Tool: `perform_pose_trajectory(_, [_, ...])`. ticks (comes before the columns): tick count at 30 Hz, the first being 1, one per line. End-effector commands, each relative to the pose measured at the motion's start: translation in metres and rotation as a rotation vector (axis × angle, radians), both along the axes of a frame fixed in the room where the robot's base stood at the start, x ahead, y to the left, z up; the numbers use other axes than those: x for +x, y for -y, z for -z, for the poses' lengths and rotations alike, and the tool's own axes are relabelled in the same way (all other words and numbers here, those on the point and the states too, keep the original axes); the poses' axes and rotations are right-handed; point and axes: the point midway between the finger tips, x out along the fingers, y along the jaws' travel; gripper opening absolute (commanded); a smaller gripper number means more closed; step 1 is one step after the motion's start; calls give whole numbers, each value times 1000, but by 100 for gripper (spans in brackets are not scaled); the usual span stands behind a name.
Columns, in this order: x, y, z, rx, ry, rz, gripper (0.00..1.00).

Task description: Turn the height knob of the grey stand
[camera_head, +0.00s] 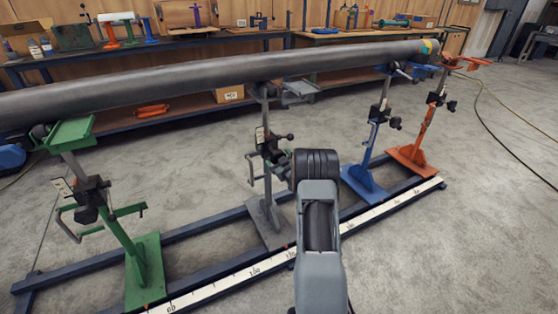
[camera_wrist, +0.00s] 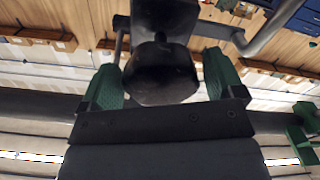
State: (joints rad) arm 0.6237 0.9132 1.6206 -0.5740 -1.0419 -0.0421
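The grey stand (camera_head: 268,208) stands in the middle of the head view, its top bracket under the long pipe (camera_head: 180,80). It carries a dark clamp block with handles and knobs partway up the post. In the head view, my arm's wrist covers my gripper and part of the area just right of that block. In the wrist view, my gripper (camera_wrist: 162,90) has two green fingers spread apart. A dark rounded knob (camera_wrist: 160,75) sits between them, close to both. The fingers look open around it; I cannot tell whether either touches it.
A green stand (camera_head: 145,265) is at the left; a blue stand (camera_head: 365,180) and an orange stand (camera_head: 412,155) are at the right. All stand on a floor rail with a white scale (camera_head: 245,277). Workbenches line the back. The front floor is clear.

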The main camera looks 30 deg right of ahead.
Motion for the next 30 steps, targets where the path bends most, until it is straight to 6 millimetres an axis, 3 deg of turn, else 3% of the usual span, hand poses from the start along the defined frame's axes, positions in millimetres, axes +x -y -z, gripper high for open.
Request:
perform_pose_trajectory(12, [0,0,0,0,0,0,49])
perform_pose_trajectory(20, [0,0,0,38,5,0,49])
perform_pose_trajectory(30, [0,-1,0,281,38,0,49])
